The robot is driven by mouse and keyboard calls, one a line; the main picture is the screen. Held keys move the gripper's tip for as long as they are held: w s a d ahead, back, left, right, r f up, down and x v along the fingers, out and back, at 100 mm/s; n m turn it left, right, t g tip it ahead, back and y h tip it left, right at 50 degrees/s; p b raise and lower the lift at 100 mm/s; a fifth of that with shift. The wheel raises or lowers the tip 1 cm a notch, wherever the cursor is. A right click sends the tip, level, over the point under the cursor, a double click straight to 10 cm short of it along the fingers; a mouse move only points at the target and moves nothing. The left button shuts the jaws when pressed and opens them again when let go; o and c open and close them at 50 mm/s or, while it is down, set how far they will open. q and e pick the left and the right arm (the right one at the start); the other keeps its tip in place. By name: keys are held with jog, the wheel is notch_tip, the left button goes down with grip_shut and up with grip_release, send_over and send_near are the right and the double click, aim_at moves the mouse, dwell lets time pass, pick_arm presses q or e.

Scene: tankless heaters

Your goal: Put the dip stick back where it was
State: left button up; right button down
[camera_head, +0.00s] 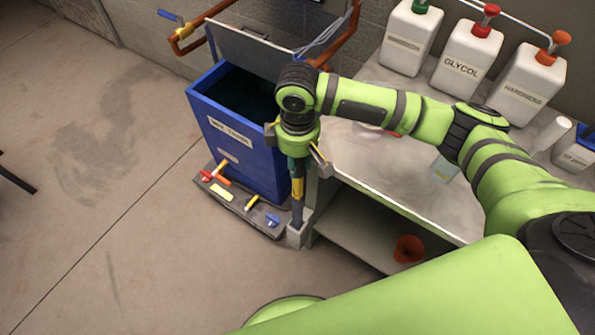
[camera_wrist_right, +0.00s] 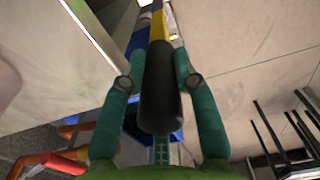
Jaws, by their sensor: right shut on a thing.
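The dip stick (camera_head: 297,208) hangs upright below my right gripper (camera_head: 298,160), beside the front left corner of the bench. It has a black handle, a yellow band and a grey lower part. In the right wrist view the green fingers of my right gripper (camera_wrist_right: 160,82) are shut on either side of the dip stick's black handle (camera_wrist_right: 160,95). The lower end of the stick meets a small grey holder (camera_head: 298,238) on the floor by the bench leg. I cannot tell how deep it sits in it. My left gripper is not in view.
A blue tank (camera_head: 232,139) with its grey lid raised stands left of the stick. A low grey platform with coloured valves (camera_head: 251,203) lies before it. The bench (camera_head: 395,176) carries white pump jugs (camera_head: 466,62). A red funnel (camera_head: 408,249) is on its lower shelf.

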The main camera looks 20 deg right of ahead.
jog(key=shift+f, duration=2.75)
jog(key=c, duration=0.9)
grip_release()
jog(key=shift+c, duration=0.2)
notch_tip(320, 180, up, 12)
jog(key=shift+r+b, duration=0.2)
jog(key=shift+b, duration=0.15)
